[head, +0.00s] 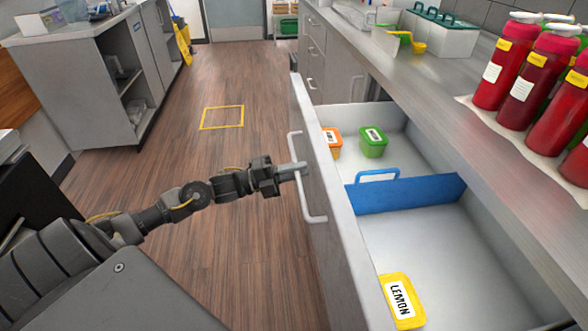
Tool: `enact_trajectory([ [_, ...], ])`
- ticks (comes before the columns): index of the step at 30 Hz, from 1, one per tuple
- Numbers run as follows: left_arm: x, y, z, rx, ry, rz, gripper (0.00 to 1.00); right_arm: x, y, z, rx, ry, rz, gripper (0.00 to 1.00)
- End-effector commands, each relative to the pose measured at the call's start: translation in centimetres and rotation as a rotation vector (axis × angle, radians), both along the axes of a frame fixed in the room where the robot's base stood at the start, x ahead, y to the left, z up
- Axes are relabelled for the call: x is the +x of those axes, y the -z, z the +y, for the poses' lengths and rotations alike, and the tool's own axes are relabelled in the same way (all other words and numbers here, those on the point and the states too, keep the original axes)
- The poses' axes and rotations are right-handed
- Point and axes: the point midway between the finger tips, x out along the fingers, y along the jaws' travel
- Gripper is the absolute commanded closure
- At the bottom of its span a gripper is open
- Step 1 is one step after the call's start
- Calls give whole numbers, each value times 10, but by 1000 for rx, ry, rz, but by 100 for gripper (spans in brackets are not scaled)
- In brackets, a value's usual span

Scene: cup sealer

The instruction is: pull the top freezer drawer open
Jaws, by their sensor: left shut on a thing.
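The top freezer drawer (322,192) stands pulled out from under the right-hand counter, and I look down into it. Its front carries a long pale bar handle (312,218). My left gripper (297,169) is shut on the drawer handle near its upper half, with the arm reaching in from the left. Inside the drawer are an orange tub (332,142), a green tub (373,143) and a yellow tub labelled LEMON (402,301). A blue divider (408,193) with a handle splits the drawer. My right gripper is not in view.
Red bottles (527,75) stand on a cloth on the right counter (412,95). A yellow scoop (419,47) and a white bin with a green lid (440,32) stand farther back. The wooden floor (175,185) to the left is clear, with a yellow square marked on it.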

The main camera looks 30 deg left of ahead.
Motion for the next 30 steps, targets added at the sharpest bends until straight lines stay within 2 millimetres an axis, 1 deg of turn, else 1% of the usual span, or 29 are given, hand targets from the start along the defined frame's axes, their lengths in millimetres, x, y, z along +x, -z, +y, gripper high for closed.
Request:
enact_trajectory([
  [16,-3,1,-2,-1,19,4,100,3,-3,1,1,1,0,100],
  [17,-3,2,-2,-1,19,4,84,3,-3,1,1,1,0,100],
  [20,-3,1,-2,0,18,3,71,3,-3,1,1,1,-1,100],
  [30,-5,2,2,0,14,2,70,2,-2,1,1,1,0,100],
])
